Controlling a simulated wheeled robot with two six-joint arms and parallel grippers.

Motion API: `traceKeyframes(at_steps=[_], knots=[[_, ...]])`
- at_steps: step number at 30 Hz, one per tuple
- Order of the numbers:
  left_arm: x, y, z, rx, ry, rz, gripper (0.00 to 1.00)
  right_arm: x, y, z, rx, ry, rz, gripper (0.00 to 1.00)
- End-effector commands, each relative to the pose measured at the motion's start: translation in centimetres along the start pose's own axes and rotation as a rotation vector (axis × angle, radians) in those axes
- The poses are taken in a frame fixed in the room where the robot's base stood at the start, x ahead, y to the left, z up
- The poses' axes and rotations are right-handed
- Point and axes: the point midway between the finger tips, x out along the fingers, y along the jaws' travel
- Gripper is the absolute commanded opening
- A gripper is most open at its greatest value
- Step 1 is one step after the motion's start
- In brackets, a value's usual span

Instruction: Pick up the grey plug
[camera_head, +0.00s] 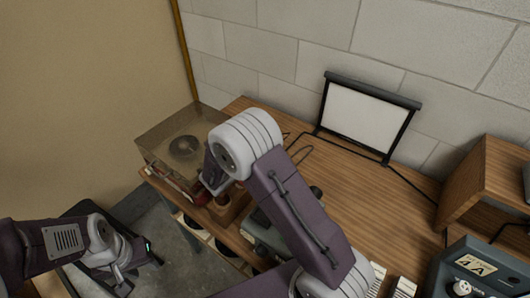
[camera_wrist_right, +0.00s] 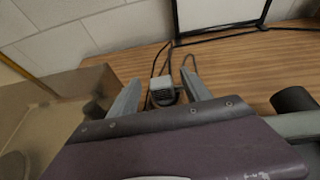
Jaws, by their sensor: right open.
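The grey plug (camera_wrist_right: 162,89) shows in the right wrist view as a pale grey block with a darker face, with black cable at it. It is between the two fingers of my right gripper (camera_wrist_right: 160,78), which stand open with a gap on each side. In the head view my right arm hides the plug and most of that gripper. My left gripper (camera_head: 132,262) is low at the left in the head view, away from the table; its finger gap is not clear.
The wooden table (camera_head: 365,190) runs along a block wall. A clear-lidded box (camera_head: 160,140) stands at its left end. A black-framed white panel (camera_head: 365,115) stands at the back. A wooden shelf unit (camera_head: 480,190) and a dark case (camera_head: 470,268) are at the right.

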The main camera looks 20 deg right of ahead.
Motion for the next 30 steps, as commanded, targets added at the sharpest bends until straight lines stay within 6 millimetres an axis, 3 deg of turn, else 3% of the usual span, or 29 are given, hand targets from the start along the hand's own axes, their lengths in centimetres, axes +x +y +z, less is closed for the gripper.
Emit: traceKeyframes(at_steps=[6, 13, 14, 19, 20, 30], knots=[[-0.7, 0.0, -0.1, 0.0, 0.0, 0.0, 0.36, 3.4, -0.1, 0.1, 0.001, 0.0, -0.003, 0.56], [-0.6, 0.0, -0.1, 0.0, 0.0, 0.0, 0.36, 3.7, -0.1, 0.0, 0.001, -0.001, 0.0, 0.56], [-0.6, 0.0, -0.1, 0.0, 0.0, 0.0, 0.36, 3.7, -0.1, 0.0, 0.001, -0.001, 0.0, 0.51], [-0.6, 0.0, -0.1, 0.0, 0.0, 0.0, 0.36, 3.7, -0.1, 0.0, 0.001, -0.001, 0.0, 0.04], [-0.6, 0.0, -0.1, 0.0, 0.0, 0.0, 0.36, 3.7, -0.1, 0.0, 0.001, -0.001, 0.0, 0.0], [-0.6, 0.0, -0.1, 0.0, 0.0, 0.0, 0.36, 3.6, -0.1, 0.1, 0.001, 0.0, 0.0, 0.0]])
